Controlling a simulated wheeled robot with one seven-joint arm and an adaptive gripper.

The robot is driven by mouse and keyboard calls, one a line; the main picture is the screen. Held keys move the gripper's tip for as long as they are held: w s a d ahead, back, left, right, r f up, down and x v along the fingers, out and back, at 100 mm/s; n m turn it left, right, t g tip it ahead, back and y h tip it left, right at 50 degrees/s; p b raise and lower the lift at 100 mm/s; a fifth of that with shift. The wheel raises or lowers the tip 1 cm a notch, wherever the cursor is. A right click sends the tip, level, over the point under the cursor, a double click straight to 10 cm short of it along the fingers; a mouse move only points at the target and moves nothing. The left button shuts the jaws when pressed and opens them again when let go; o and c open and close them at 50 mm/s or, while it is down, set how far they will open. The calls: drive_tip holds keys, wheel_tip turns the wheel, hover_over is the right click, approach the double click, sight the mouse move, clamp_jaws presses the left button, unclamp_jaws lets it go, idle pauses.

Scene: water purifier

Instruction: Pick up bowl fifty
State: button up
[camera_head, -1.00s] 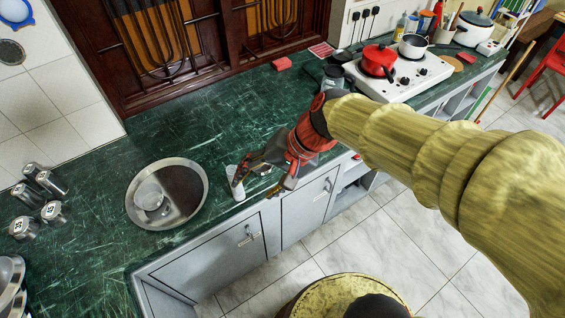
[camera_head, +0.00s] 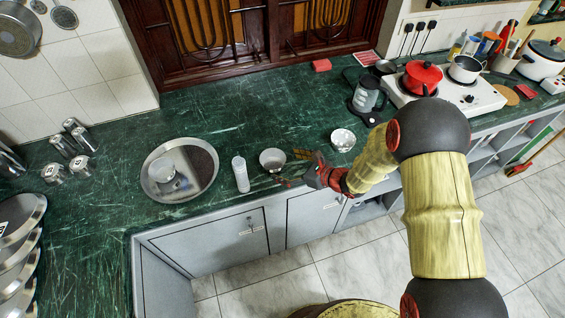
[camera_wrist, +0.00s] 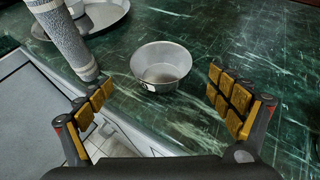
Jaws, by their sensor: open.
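A small grey metal bowl (camera_head: 272,160) stands upright on the green counter, right of a white bottle; it also shows in the wrist view (camera_wrist: 161,62), with a small mark low on its side that I cannot read. A second small bowl (camera_head: 343,139) stands farther right. I cannot tell by number which bowl is fifty. My gripper (camera_head: 292,168) is just right of the first bowl, near the counter's front edge. In the wrist view my gripper (camera_wrist: 158,92) is open and empty, with the first bowl ahead between its fingers, apart from them.
A round steel tray (camera_head: 207,160) holding a small cup (camera_head: 162,172) is farther left. A grey jug (camera_head: 367,94) and a white stove (camera_head: 447,97) are at the right. Counter behind the bowls is clear.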

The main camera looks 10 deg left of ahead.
sight(265, 158)
drive_tip(key=b+x, duration=0.1)
drive_tip(key=x, duration=0.5)
drive_tip(key=shift+w+a+f, duration=0.2)
drive_tip(key=shift+f, duration=0.05)
drive_tip(key=shift+w+a+b, duration=0.2)
drive_tip(key=shift+a+b, duration=0.1)
drive_tip(key=shift+a, duration=0.05)
drive_tip(key=shift+c, duration=0.2)
drive_tip(key=c, duration=1.1)
